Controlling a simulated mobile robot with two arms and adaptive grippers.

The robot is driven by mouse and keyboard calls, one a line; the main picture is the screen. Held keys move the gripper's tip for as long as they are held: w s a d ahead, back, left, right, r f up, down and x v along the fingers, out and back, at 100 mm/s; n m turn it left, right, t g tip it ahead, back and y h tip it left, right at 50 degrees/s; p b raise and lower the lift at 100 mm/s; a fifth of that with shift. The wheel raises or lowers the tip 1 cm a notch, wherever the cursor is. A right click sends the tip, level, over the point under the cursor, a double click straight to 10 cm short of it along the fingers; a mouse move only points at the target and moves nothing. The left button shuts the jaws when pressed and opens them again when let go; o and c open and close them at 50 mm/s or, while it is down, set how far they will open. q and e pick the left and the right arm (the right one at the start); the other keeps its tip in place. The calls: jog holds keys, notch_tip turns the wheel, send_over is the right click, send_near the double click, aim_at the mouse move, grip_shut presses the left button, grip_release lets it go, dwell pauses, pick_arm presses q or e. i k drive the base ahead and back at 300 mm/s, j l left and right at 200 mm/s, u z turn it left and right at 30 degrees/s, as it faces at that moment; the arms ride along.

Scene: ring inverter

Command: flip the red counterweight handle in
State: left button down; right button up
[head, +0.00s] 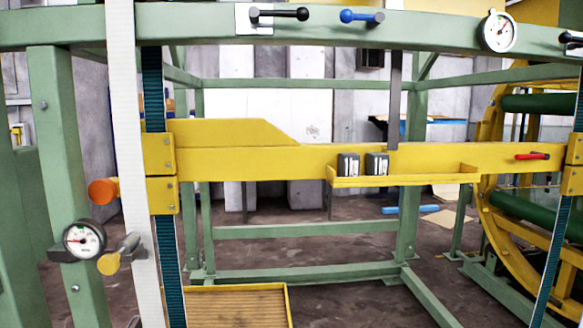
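The red counterweight handle (532,156) is a short red lever on the right part of the yellow crossbeam (250,160). It lies nearly flat along the beam, its thicker red end to the right and a dark tip at the far right. Two dark weights, a left one (348,166) and a right one (377,165), stand in a yellow tray (400,181) on the beam, left of the handle. Neither of my grippers shows in the head view.
A green frame (300,25) surrounds the beam. Its top bar carries a black handle (285,13), a blue handle (360,16) and a round gauge (497,32). Another gauge (84,239) and an orange knob (103,191) are at left. A yellow ring (495,215) stands at right.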

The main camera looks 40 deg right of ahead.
aim_at(533, 155)
jog(key=z, duration=2.7)
